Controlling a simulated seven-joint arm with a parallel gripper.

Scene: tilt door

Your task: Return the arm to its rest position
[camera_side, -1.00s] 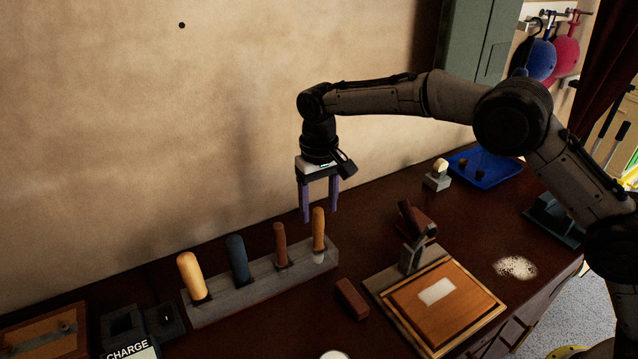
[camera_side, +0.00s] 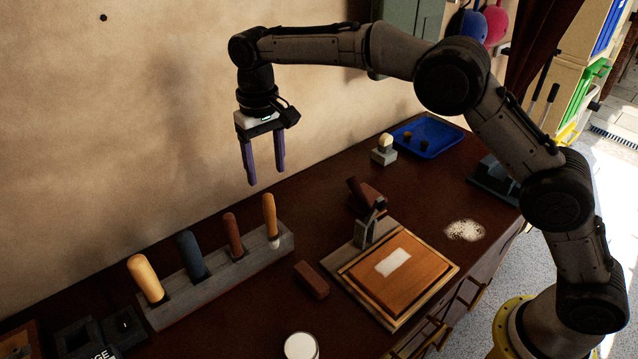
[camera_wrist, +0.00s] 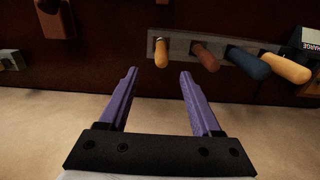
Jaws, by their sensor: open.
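My gripper (camera_side: 265,163) is open and empty, with two purple fingers pointing down. It hangs in the air above the back of the dark bench, near the wall and above the right end of the tool rack. In the wrist view my gripper (camera_wrist: 157,75) shows both fingers spread with nothing between them. A wooden door panel (camera_side: 398,272) lies flat in a frame on the bench, to the right of and below my gripper, apart from it.
A grey rack (camera_side: 215,283) holds several upright handles; it also shows in the wrist view (camera_wrist: 180,44). A reddish block (camera_side: 311,280), a white round jar (camera_side: 300,346), a blue tray (camera_side: 427,137) and a white powder patch (camera_side: 465,230) are on the bench (camera_side: 320,225). The air around my gripper is clear.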

